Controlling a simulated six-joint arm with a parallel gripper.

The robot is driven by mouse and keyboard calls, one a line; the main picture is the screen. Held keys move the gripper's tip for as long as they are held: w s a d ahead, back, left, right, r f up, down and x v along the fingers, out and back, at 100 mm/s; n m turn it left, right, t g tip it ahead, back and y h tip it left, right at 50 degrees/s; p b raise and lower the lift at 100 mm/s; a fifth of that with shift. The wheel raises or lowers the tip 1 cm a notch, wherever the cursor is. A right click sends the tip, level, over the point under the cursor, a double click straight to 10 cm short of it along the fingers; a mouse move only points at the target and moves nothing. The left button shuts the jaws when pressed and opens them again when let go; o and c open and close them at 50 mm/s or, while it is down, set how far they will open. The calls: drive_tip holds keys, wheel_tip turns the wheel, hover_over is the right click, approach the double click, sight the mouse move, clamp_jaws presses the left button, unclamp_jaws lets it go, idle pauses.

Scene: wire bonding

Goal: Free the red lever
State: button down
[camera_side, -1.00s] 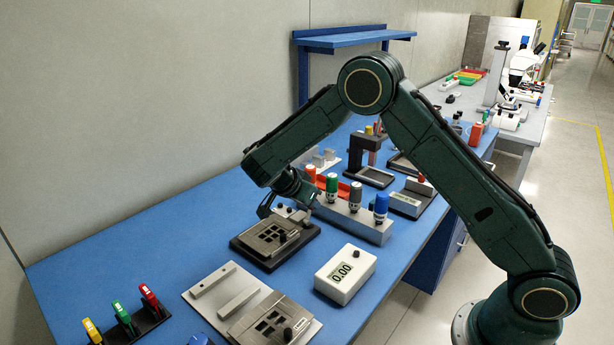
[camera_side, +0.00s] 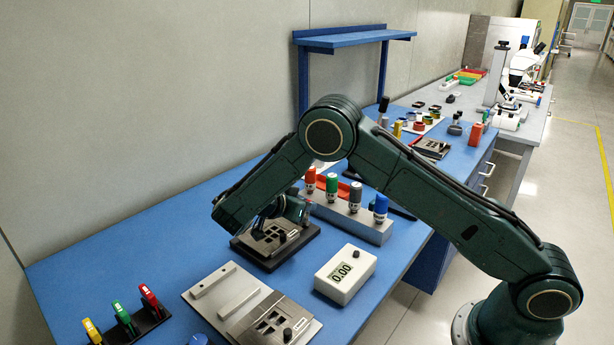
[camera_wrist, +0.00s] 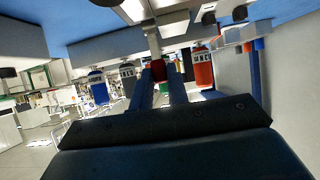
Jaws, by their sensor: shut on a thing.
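A red lever end (camera_wrist: 158,69) on a pale metal post sits between the two fingers of my gripper (camera_wrist: 160,84) in the wrist view. The gripper is shut on it. In the side view my gripper (camera_side: 262,228) is low over the back part of a dark fixture (camera_side: 284,257) with a slotted metal plate. My forearm and wrist cover much of that spot, so the red lever cannot be made out there.
A grey block (camera_side: 352,219) holding red, green, grey and blue canisters stands close behind the fixture. A white meter (camera_side: 345,274) reading 0.00 is to the right. A metal plate fixture (camera_side: 228,291) and a rack (camera_side: 150,328) with coloured tools lie in front.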

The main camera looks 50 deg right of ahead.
drive_tip(key=shift+a, duration=0.2)
drive_tip(key=c, duration=1.4)
unclamp_jaws()
drive_tip(key=shift+o, duration=0.2)
drive_tip(key=shift+d+y, duration=0.3)
drive_tip(key=shift+d+r+y, duration=0.1)
drive_tip(key=shift+d+y, duration=0.65)
drive_tip(key=shift+y, duration=0.55)
drive_tip(key=shift+d+f+y, duration=0.2)
drive_tip(key=shift+d+y, duration=0.4)
drive_tip(key=shift+y, duration=0.5)
drive_tip(key=shift+d+f+y, duration=0.15)
drive_tip(key=shift+d+y, duration=0.45)
drive_tip(key=shift+y, duration=0.5)
drive_tip(key=v, duration=1.3)
drive_tip(key=shift+a+r, duration=0.15)
drive_tip(key=shift+r, duration=0.2)
